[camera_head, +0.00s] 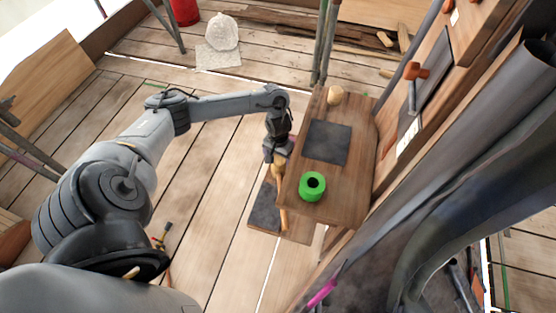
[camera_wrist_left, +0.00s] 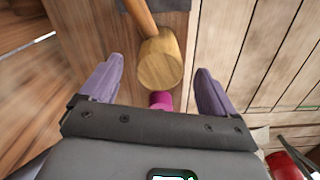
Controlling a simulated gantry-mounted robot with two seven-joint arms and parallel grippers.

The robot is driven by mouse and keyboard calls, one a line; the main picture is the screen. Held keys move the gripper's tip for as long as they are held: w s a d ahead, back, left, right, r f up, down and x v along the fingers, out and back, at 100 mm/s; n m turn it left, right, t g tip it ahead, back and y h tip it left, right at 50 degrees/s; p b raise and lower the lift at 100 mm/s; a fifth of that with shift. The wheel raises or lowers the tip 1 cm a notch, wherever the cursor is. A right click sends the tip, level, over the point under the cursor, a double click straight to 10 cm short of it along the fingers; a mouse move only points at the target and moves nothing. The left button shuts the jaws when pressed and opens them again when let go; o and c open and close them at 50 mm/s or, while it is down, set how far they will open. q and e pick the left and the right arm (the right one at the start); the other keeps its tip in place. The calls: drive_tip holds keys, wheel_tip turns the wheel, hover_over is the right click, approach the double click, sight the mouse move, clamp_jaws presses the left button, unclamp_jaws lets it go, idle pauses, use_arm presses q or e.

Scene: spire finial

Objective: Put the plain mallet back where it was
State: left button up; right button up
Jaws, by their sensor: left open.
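A wooden mallet with a yellowish head (camera_head: 278,167) and an orange-brown handle (camera_head: 284,217) lies at the lower shelf, beside the upper shelf's left edge. In the left wrist view its head (camera_wrist_left: 160,62) sits ahead of the fingers, with the handle running up and left. My left gripper (camera_head: 277,152) is open right by the mallet head; its fingers (camera_wrist_left: 158,92) are spread and empty. A small magenta piece (camera_wrist_left: 160,99) shows just below the head; I cannot tell what it belongs to. A pale rounded wooden head (camera_head: 335,95) rests at the upper shelf's far end.
The upper shelf (camera_head: 340,205) holds a dark pad (camera_head: 328,142) and a green tape roll (camera_head: 312,186). The lower shelf (camera_head: 297,232) has another dark pad (camera_head: 264,207). An orange-headed tool (camera_head: 416,71) hangs on the right wall. Poles (camera_head: 324,45) stand behind the shelves.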

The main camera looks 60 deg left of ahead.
use_arm(q)
wheel_tip(320, 180, up, 7)
drive_tip(key=p, duration=0.2)
drive_tip(key=shift+p, duration=0.4)
